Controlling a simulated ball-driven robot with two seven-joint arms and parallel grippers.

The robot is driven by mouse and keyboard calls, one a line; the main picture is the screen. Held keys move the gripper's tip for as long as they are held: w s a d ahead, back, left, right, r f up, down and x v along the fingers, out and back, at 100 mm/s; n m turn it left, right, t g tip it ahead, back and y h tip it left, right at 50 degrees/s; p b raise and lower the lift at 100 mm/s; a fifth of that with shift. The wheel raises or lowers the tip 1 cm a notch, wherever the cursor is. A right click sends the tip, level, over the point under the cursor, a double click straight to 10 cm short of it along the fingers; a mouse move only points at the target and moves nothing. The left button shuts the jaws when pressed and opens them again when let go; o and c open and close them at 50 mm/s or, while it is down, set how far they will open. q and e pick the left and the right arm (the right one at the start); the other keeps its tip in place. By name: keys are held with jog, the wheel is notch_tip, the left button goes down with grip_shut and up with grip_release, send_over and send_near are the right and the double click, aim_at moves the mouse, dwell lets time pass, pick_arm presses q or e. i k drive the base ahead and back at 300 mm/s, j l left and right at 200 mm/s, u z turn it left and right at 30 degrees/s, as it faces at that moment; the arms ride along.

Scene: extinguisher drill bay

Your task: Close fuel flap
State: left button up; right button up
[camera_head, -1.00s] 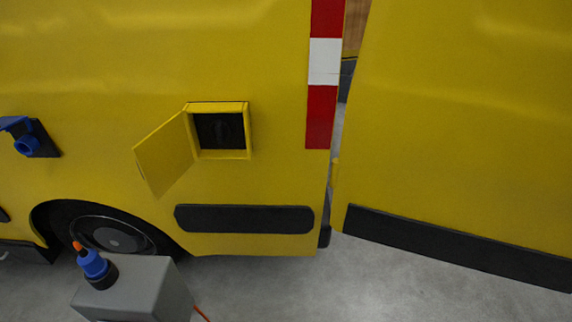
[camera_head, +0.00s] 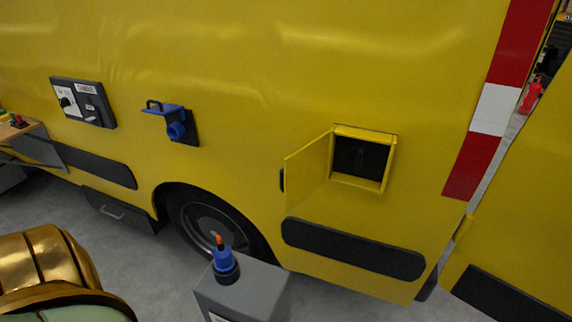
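The fuel flap (camera_head: 308,171) is a yellow square door on the side of a yellow van (camera_head: 270,60). It stands open, swung out to the left of its recess. The recess (camera_head: 361,158) has a yellow frame and a dark inside with a dark round shape, probably the cap. Neither gripper shows in the head view. A gold and pale green rounded part at the lower left looks like part of my own arm; no fingers are visible on it.
A grey box (camera_head: 245,294) with a blue plug (camera_head: 225,262) stands before the wheel (camera_head: 212,222). A blue socket with raised lid (camera_head: 176,128) and a control panel (camera_head: 83,102) sit left of the flap. A van door (camera_head: 525,225) stands at the right.

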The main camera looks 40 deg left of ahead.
aim_at(303, 172)
jog(key=k+j, duration=0.1)
jog(key=j, duration=0.35)
jog(key=k+j+z, duration=0.15)
jog(key=j, duration=0.25)
jog(key=k+j, duration=0.1)
jog(key=j, duration=0.35)
jog(key=k+j+z, duration=0.15)
jog(key=j, duration=0.25)
jog(key=k+j, duration=0.1)
jog(key=j, duration=0.3)
jog(key=k+j+z, duration=0.1)
jog(key=j, duration=0.3)
jog(key=k, duration=0.05)
